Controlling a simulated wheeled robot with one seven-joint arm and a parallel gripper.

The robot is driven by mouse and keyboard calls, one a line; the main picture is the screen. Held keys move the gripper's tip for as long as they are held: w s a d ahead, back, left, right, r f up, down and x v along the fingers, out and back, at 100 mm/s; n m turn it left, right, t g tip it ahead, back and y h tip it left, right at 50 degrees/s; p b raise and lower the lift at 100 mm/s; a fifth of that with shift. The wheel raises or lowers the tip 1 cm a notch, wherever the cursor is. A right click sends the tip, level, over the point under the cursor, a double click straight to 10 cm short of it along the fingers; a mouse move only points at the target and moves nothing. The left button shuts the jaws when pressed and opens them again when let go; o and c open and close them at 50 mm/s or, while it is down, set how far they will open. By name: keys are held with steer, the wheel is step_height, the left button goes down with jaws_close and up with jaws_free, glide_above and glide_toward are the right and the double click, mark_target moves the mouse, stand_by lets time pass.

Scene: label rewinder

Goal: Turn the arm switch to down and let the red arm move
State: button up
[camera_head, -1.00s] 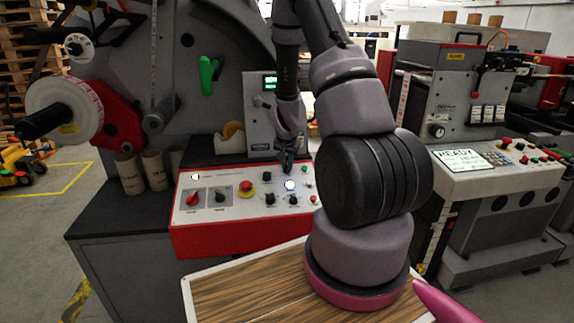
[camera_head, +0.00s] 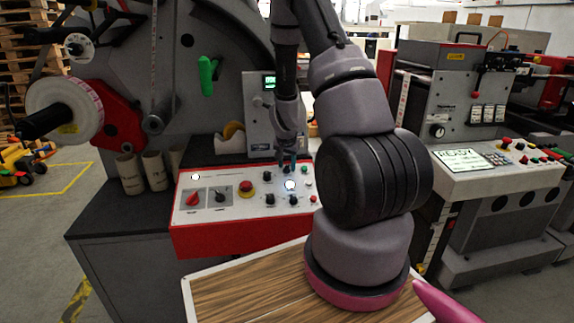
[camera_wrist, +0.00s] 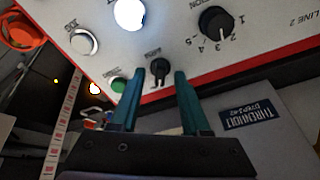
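The red arm (camera_head: 122,118) is on the left of the machine face, beside a large white label roll (camera_head: 62,108). A small black rotary switch (camera_wrist: 160,72) on the white control panel (camera_head: 232,207) sits between my fingertips in the wrist view. Its small label is upside down there and hard to read, so I cannot confirm that it is the arm switch. My gripper (camera_wrist: 159,76) is open, one teal finger on each side of the switch, with a visible gap to it. In the head view my gripper (camera_head: 288,164) is over the panel's back edge and hides that switch.
Close by are a lit white button (camera_wrist: 130,12), a numbered black knob (camera_wrist: 215,22), a grey-white button (camera_wrist: 84,42) and a green button (camera_wrist: 117,85). A red emergency button (camera_head: 246,187) is further left on the panel. A small display box (camera_head: 262,110) stands behind.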

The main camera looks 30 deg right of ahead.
steer(key=v, duration=1)
steer(key=shift+s+r, duration=0.15)
steer(key=shift+r, duration=0.2)
steer(key=s+a+r+n+t+y, duration=0.1)
steer(key=s+a+r+y, duration=0.2)
steer(key=r, duration=0.6)
steer(key=s+a+r+n+t+y, duration=0.1)
steer(key=s+a+r, duration=0.4)
steer(key=r, duration=0.4)
steer(key=s+a+r+n+t, duration=0.1)
steer(key=s+a+r+n, duration=0.2)
steer(key=s+r, duration=0.8)
steer(key=s+a, duration=0.2)
steer(key=s, duration=0.2)
steer(key=shift+a+r, duration=0.15)
steer(key=shift+a, duration=0.15)
stand_by(1.3)
